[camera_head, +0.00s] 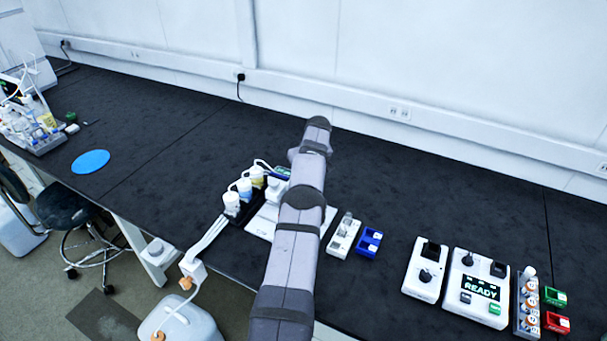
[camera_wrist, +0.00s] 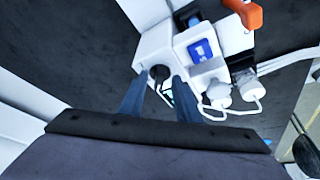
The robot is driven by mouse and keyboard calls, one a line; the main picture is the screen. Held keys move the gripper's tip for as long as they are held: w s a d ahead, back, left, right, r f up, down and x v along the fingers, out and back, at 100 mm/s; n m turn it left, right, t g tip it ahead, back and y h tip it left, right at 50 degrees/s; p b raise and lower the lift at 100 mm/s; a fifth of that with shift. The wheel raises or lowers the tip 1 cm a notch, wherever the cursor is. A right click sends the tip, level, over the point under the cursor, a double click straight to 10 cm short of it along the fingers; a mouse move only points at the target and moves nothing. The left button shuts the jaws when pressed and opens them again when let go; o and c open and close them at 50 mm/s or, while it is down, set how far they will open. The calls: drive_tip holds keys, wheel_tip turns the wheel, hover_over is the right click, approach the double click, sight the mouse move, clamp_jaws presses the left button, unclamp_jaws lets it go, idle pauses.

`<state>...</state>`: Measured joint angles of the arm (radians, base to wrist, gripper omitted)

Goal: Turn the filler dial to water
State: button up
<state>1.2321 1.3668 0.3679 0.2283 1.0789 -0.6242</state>
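In the wrist view, a round black dial (camera_wrist: 158,73) stands on a white filler unit (camera_wrist: 149,45). My gripper (camera_wrist: 158,88) is open, with one dark finger on each side of the dial in the picture. I cannot tell whether the fingers touch it or how far they are above it. The dial's labels cannot be read, so its setting is unclear. In the head view my arm covers the dial and my gripper. Part of the white filler base (camera_head: 262,227) shows to the left of the arm.
White-capped bottles (camera_head: 232,203) with tubing stand left of the arm. A blue block (camera_wrist: 201,50) and an orange part (camera_wrist: 245,14) sit near the dial. A blue holder (camera_head: 369,243) and a white READY device (camera_head: 470,313) stand to the right. The bench behind is clear.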

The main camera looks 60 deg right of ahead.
drive_tip(key=shift+b+v, duration=0.8)
drive_tip(key=shift+v, duration=0.2)
drive_tip(key=shift+b+v, duration=0.9)
drive_tip(key=shift+v, duration=1.65)
